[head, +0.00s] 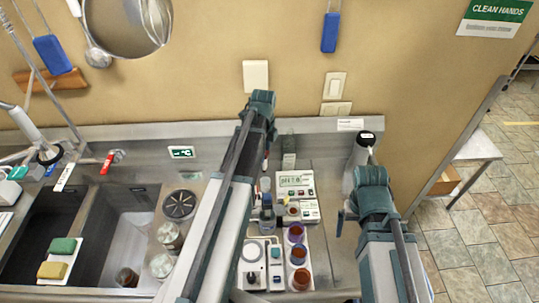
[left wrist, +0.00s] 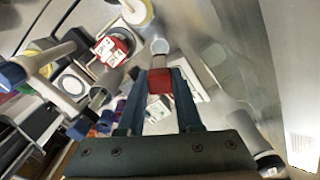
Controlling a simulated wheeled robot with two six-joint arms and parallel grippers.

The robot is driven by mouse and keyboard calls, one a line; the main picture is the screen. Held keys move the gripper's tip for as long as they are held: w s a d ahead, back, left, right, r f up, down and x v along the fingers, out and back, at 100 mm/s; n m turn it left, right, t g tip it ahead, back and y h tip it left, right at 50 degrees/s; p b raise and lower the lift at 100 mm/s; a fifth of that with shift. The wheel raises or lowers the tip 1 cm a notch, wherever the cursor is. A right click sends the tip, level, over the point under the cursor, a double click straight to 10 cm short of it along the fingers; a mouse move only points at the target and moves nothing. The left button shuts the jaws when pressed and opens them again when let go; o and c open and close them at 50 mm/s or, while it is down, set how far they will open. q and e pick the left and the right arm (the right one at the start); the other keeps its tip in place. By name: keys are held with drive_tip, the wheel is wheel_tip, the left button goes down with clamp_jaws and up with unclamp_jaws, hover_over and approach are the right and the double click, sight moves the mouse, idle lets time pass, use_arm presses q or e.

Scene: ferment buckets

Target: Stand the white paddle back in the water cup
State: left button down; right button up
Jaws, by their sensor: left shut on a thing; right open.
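My left gripper (left wrist: 159,80) is shut on a red grip piece in the left wrist view. A pale shaft with a rounded light end (left wrist: 160,46) runs on from it; this looks like the white paddle. In the head view my left arm covers most of this gripper, and only a small red bit (head: 265,163) shows beside it. My right gripper (head: 346,214) is open at the right, near the counter's right end, partly hidden by its arm. I cannot pick out the water cup for sure; a small pale vessel (head: 265,185) stands below the red bit.
A pH meter (head: 294,180) and a dark-capped bottle (head: 267,214) stand at the middle. Cups of reddish liquid (head: 298,255) stand in front. Glass jars (head: 170,236) stand beside the sink (head: 118,222). A steel canister (head: 361,150) stands at the back right. Bare steel lies right of the cups.

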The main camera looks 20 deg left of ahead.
sight(265, 172)
use_arm(q)
drive_tip(key=shift+f, duration=0.1)
wheel_tip(265, 172, down, 10)
drive_tip(key=b, duration=1)
drive_tip(key=shift+f+b, duration=0.25)
drive_tip(key=shift+b, duration=0.1)
drive_tip(key=c, duration=0.5)
unclamp_jaws()
drive_tip(key=o, duration=0.5)
drive_tip(key=shift+r, duration=0.1)
